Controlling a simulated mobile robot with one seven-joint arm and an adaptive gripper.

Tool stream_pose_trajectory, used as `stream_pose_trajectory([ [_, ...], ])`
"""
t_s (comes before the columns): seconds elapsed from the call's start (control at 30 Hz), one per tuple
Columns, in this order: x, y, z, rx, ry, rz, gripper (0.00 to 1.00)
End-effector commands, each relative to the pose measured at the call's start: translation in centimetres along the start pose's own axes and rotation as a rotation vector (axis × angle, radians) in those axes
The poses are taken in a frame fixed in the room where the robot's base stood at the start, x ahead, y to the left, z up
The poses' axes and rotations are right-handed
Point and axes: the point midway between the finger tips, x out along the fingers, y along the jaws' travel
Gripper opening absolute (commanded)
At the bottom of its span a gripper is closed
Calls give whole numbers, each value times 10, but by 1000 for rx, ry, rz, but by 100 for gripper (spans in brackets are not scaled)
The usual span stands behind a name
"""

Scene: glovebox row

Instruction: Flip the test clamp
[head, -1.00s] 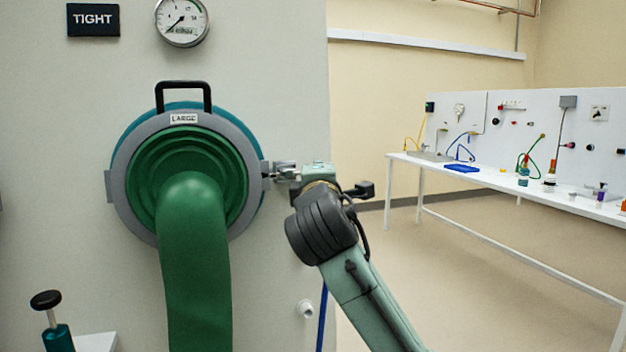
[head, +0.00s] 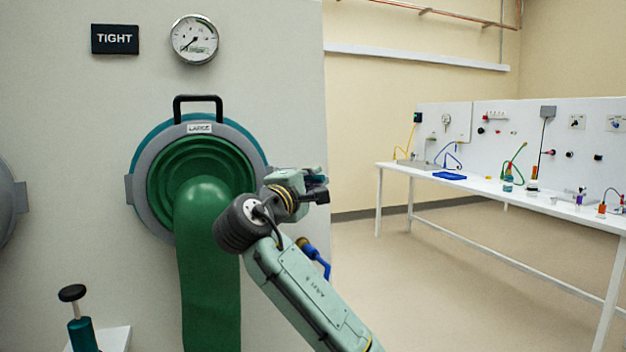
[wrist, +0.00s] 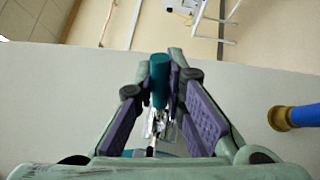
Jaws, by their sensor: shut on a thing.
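The test clamp shows in the wrist view as a teal handle grip (wrist: 160,82) with bright metal linkage (wrist: 158,124) below it. My gripper (wrist: 161,72) has its two purple-padded fingers on either side of the teal grip, shut on it. In the head view my gripper and wrist (head: 297,186) are at the right rim of the large round port (head: 143,190). A bit of teal (head: 320,172) shows beside the gripper there. My wrist hides most of the clamp in that view.
A green glove sleeve (head: 208,265) hangs from the port, left of my arm. A black-knobbed teal plunger (head: 80,318) stands at lower left. A blue hose with a brass fitting (wrist: 280,118) is right of my gripper. Open floor and a white bench (head: 440,178) lie to the right.

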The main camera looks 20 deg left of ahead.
Motion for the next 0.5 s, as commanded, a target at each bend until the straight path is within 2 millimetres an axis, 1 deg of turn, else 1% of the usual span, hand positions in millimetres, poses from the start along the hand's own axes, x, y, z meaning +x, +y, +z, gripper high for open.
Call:
stream_pose_trajectory([
  [0.27, 0, 0, 0, 0, 1, 0, 0],
  [0.3, 0, 0, 0, 0, 1, 0, 12],
  [0.5, 0, 0, 0, 0, 1, 0, 26],
])
